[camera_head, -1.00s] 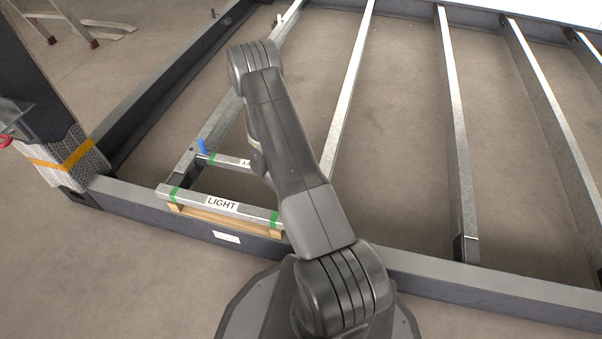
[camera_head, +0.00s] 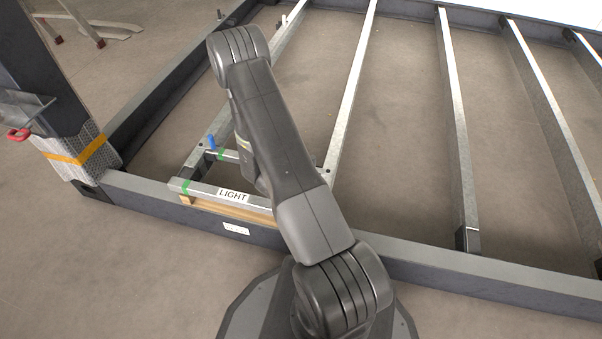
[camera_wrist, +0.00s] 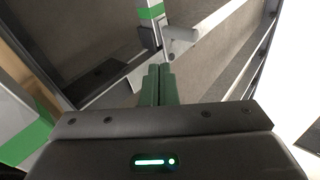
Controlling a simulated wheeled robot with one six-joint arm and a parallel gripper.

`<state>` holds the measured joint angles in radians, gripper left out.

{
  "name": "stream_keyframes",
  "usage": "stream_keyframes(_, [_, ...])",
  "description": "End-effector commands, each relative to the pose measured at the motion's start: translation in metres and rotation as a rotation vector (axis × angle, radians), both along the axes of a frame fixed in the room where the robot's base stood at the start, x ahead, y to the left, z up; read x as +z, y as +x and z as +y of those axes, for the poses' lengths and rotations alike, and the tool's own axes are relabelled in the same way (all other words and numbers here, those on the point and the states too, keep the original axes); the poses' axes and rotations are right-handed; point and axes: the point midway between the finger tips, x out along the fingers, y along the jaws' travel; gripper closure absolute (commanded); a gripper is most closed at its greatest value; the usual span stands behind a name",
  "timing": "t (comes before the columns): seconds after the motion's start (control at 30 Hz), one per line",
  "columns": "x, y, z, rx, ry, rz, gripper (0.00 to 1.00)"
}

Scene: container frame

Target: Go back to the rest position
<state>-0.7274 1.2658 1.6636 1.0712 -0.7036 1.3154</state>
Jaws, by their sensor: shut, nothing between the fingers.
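My gripper (camera_wrist: 159,84) shows in the wrist view with its two dark green fingers together and nothing between them. Just beyond the fingertips there is a grey cylindrical part (camera_wrist: 181,33) beside a bar with a green band (camera_wrist: 150,12); I cannot tell whether the fingers touch it. In the head view my arm rises from the base and leans to the upper left. My gripper is hidden there behind the arm.
A wrapped post (camera_head: 75,155) rises at the left. Several cross beams (camera_head: 452,110) extend to the right.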

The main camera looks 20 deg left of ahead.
Motion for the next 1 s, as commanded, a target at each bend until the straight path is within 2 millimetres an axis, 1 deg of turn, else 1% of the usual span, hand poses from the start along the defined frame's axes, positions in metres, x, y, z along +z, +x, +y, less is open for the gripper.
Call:
stream_keyframes(0.03, [0.005,-0.004,0.001,0.001,0.0,0.0,1.0])
stream_keyframes(0.2, [0.009,-0.01,0.001,-0.001,0.0,0.001,1.0])
stream_keyframes(0.57, [0.007,-0.009,0.001,-0.001,0.0,0.0,1.0])
stream_keyframes(0.67, [0.001,-0.003,0.0,-0.002,0.001,0.0,1.0])
stream_keyframes(0.77, [-0.01,0.007,-0.002,-0.003,0.0,-0.001,1.0])
stream_keyframes(1.0, [-0.041,0.039,-0.006,-0.005,0.001,-0.001,1.0])
